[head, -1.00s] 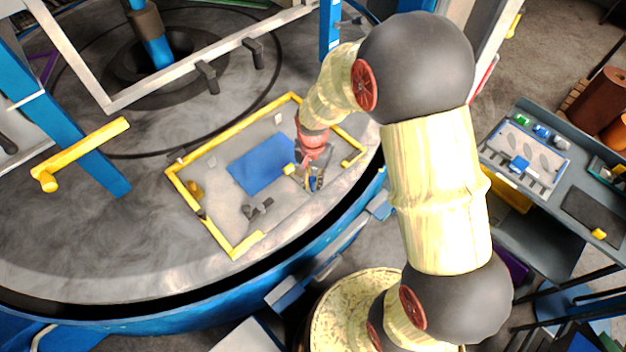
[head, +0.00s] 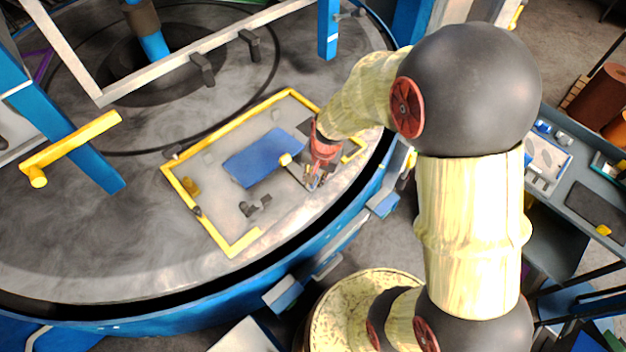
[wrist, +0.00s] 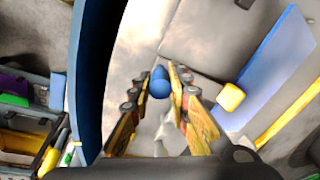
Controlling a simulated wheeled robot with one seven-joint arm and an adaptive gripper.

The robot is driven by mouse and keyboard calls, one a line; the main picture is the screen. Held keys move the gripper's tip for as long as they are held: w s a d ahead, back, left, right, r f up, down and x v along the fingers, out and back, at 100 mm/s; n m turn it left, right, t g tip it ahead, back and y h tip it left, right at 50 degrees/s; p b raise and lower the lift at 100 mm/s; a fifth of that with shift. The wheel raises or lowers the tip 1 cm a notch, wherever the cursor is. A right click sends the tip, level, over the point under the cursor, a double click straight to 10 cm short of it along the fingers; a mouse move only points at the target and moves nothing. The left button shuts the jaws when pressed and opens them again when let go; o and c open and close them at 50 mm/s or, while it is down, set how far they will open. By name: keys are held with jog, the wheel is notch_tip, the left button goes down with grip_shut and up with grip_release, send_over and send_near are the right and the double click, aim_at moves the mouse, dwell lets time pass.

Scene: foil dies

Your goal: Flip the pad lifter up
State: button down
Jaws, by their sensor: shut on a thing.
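My gripper (head: 314,183) is low over the right front part of the yellow-edged frame on the round grey table. In the wrist view its fingers (wrist: 166,76) are closed on a small round blue knob (wrist: 159,83), which I take to be the pad lifter's handle. The knob's stem is mostly hidden by the fingers. A flat blue pad (head: 262,156) lies left of my gripper inside the frame; it also shows at the right of the wrist view (wrist: 275,70). A small yellow block (head: 285,159) sits at the pad's right edge.
The yellow frame (head: 197,211) surrounds the work area. Small dark parts (head: 255,207) lie near its front. A yellow-handled lever (head: 75,148) stands at the left, and a pale rail (head: 190,58) crosses behind. A side bench (head: 570,190) is at the right.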

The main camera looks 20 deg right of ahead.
dwell(0.3)
jog(key=c, duration=1.6)
grip_release()
jog(key=shift+s, duration=0.1)
jog(key=shift+c, duration=0.2)
jog(key=shift+r, duration=0.1)
notch_tip(320, 180, up, 12)
jog(key=s+d, duration=0.1)
jog(key=s, duration=0.1)
jog(key=shift+s+f, duration=0.25)
